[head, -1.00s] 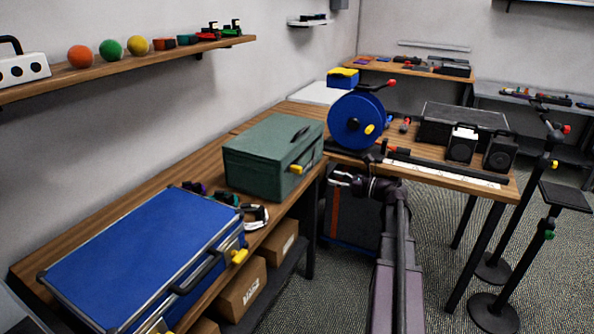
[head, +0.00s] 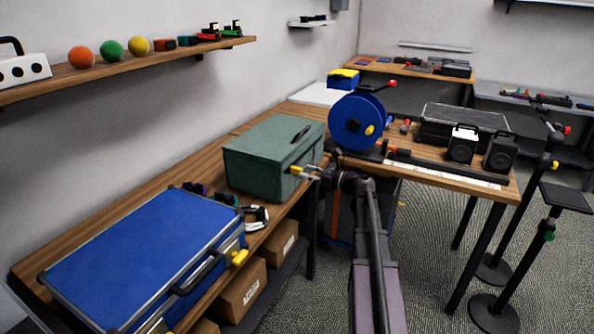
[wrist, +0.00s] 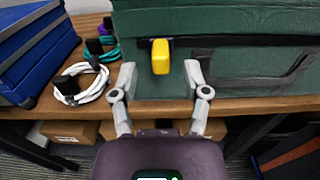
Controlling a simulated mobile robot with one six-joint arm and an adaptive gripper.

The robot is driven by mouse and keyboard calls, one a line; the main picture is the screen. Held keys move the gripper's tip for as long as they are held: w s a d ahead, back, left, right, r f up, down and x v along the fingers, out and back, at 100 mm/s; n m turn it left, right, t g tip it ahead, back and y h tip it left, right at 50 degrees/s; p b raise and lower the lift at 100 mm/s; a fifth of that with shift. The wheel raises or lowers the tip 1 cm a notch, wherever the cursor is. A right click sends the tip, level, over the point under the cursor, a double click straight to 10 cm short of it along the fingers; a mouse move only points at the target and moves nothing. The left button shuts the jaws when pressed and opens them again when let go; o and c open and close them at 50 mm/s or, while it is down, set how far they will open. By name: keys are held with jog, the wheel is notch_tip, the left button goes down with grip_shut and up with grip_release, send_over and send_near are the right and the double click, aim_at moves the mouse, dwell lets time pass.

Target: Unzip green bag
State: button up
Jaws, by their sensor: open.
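The green bag (head: 262,160) sits closed on the wooden bench, with a dark handle on its lid. Its front fills the top of the wrist view (wrist: 230,75). A yellow zip pull (wrist: 160,57) hangs on the bag's front at the zip line; in the head view the yellow pull (head: 296,170) is at the front right side. My gripper (wrist: 160,78) is open, its two grey fingers spread to either side of the pull and a little below it. The fingers do not appear to touch the pull. In the head view my gripper (head: 310,172) is close to the bag's front.
A blue case (head: 150,255) lies on the bench left of the bag. Coiled white cable (wrist: 82,84) lies on the bench between them. A blue cable reel (head: 355,122) stands behind my arm. Cardboard boxes (head: 243,290) sit under the bench.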

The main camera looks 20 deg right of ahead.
aim_at(298, 168)
jog(key=shift+x, duration=2)
jog(key=shift+c, duration=0.2)
grip_shut()
